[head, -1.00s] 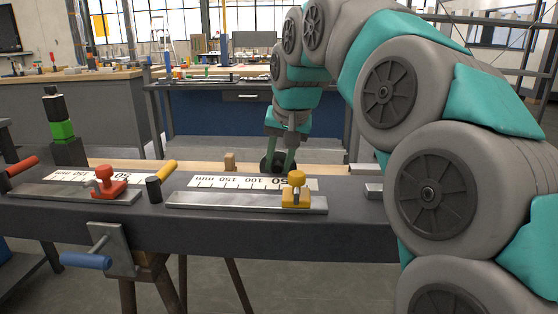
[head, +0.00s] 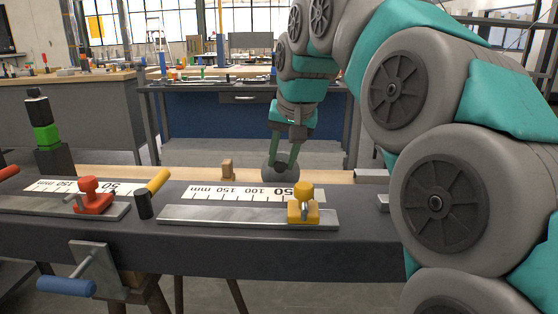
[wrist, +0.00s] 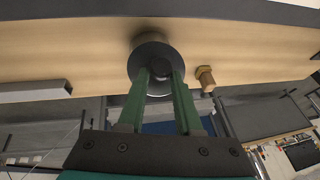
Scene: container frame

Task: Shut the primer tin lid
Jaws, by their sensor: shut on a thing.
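A dark grey round piece (head: 280,169), which looks like the primer tin lid, stands at the back strip of the workbench, its round face towards the head camera. My gripper (head: 287,158) reaches down to it from above, its green fingers at the piece. In the wrist view the round piece (wrist: 151,51) lies at the fingertips against the wooden strip, and my gripper (wrist: 160,78) is shut on its middle part, partly hidden between the fingers. I cannot make out the tin body separately or how far the lid is open.
A yellow clamp (head: 303,206) and a metal bar (head: 235,217) lie in front. A red clamp (head: 92,197) and a black-green stack (head: 46,135) are further left.

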